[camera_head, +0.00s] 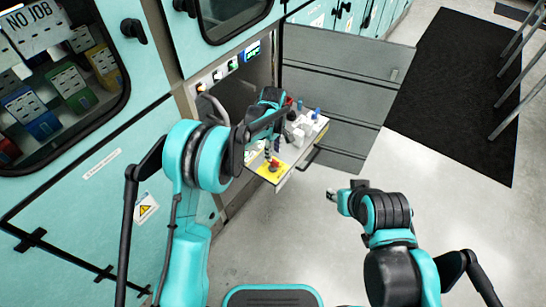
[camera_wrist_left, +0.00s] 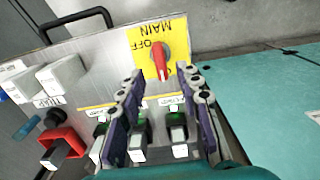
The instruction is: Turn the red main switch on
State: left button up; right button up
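The red main switch (camera_wrist_left: 160,62) is a knob on a yellow plate (camera_wrist_left: 176,30) marked MAIN and OFF; the lettering appears upside down in the left wrist view. Its red handle lies nearly along the picture's vertical. In the head view the yellow plate (camera_head: 264,171) sits at the panel's near end, with the red knob (camera_head: 275,162) on it. My left gripper (camera_wrist_left: 165,76) is open, a dark finger on each side, its tips just short of the knob; contact is not visible. It shows above the plate in the head view (camera_head: 268,147). My right gripper (camera_head: 333,197) is off to the right, away from the panel.
The pull-out panel (camera_head: 287,180) also carries white blocks (camera_wrist_left: 62,74), a red-framed switch (camera_wrist_left: 63,147) and several small lit switches (camera_wrist_left: 179,135) under the left fingers. Teal cabinets (camera_head: 90,200) stand left. Open floor (camera_head: 300,245) lies to the right.

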pick_arm(q)
notch_tip(320, 180, up, 7)
jog(key=shift+r, duration=0.2)
dwell(0.3)
jog(key=s+a+r+m+t, duration=0.3)
jog(key=s+a+r+m, duration=0.2)
jog(key=s+a+r, duration=0.6)
jog(key=s+a+m+t, duration=0.2)
jog(key=s+a+m, duration=0.1)
jog(key=s, duration=0.5)
jog(key=s+a+f+m+t, duration=0.1)
jog(key=s+a+m+t, duration=0.1)
jog(key=s, duration=0.6)
jog(key=shift+s+a+m, duration=0.2)
jog(key=shift+a+m, duration=0.3)
jog(key=shift+a, duration=0.5)
